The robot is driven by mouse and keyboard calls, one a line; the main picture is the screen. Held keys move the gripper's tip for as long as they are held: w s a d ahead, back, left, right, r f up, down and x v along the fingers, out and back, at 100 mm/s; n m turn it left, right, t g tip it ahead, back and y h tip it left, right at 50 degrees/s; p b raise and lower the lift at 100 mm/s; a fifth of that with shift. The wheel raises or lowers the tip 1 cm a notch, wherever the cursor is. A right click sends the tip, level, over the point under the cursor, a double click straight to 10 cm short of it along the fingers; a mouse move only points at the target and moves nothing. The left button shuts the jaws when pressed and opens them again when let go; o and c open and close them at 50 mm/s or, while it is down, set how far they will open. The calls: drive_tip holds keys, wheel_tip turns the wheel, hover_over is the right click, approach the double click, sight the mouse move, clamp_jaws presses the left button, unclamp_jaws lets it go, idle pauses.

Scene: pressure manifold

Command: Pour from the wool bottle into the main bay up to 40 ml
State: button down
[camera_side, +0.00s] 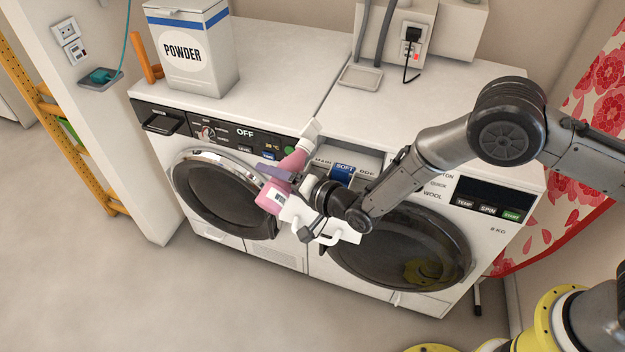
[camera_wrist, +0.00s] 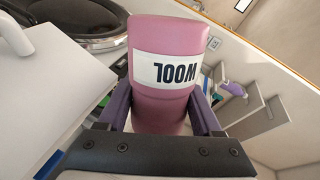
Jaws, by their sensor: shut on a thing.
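The pink wool bottle (camera_side: 293,161) is tilted in the side view, its white cap end (camera_side: 311,131) up and to the right and its base low on the left. My gripper (camera_side: 280,174) is shut around its middle, in front of the washers. In the wrist view the bottle (camera_wrist: 165,95) shows its WOOL label upside down between the purple fingers of my gripper (camera_wrist: 160,114). The open detergent drawer is just right of the bottle, with the main bay (camera_side: 323,161) at its left, beside the blue SOFT part (camera_side: 343,170). The bay's inside and any liquid level are not visible.
A powder box (camera_side: 195,50) stands on the left washer (camera_side: 160,110). An orange handle-like object (camera_side: 147,62) is beside it. A grey tray (camera_side: 360,78) lies on the right machine's top below a socket (camera_side: 411,38).

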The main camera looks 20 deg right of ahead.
drive_tip(key=shift+w+d+r+m, duration=0.1)
drive_tip(key=shift+d+r+m, duration=0.1)
drive_tip(key=shift+r+m, duration=0.65)
idle(2.5)
drive_tip(key=shift+a+f+n, duration=0.25)
drive_tip(key=shift+f+n, duration=0.3)
drive_tip(key=shift+f, duration=0.15)
drive_tip(key=shift+r+n, duration=0.1)
drive_tip(key=shift+n, duration=0.4)
drive_tip(key=shift+d+r+n+t, duration=0.2)
drive_tip(key=shift+n+t, duration=0.1)
drive_tip(key=shift+n, duration=0.1)
drive_tip(key=shift+h, duration=0.3)
